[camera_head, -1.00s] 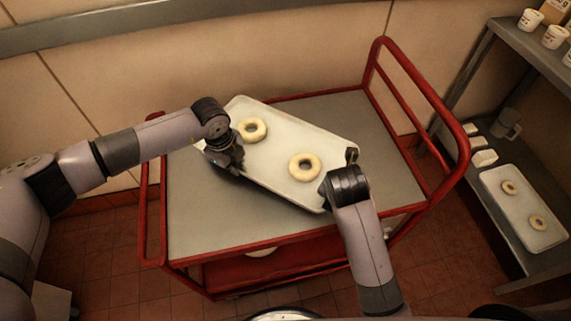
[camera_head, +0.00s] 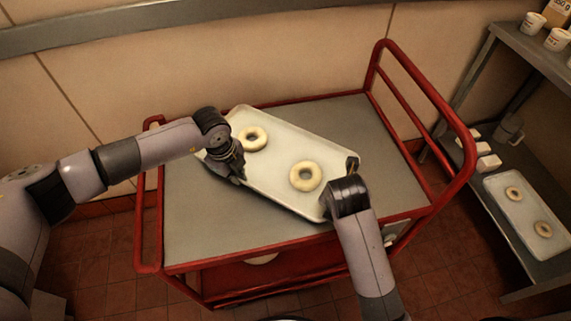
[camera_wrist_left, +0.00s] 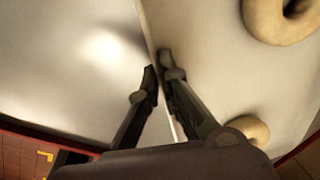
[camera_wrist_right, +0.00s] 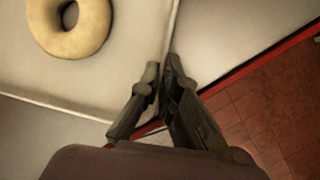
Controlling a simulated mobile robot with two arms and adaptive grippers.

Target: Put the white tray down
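The white tray (camera_head: 276,178) is a pale rectangular sheet tray lying at a slant over the top of the red cart (camera_head: 190,225). Two plain ring doughnuts sit on it, one at the back left (camera_head: 252,139) and one nearer the right (camera_head: 306,176). My left gripper (camera_head: 240,176) is shut on the tray's left edge; the edge shows between its fingers in the left wrist view (camera_wrist_left: 160,72). My right gripper (camera_head: 350,169) is shut on the tray's right edge, also seen in the right wrist view (camera_wrist_right: 162,70). Whether the tray's underside touches the cart top is hard to tell.
The cart's grey top is bare around the tray, with red rails at both ends. A tiled wall (camera_head: 300,50) stands behind. At right, a metal shelf (camera_head: 520,250) holds another tray with two doughnuts (camera_head: 527,212), white blocks, a grey mug (camera_head: 509,128) and cups.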

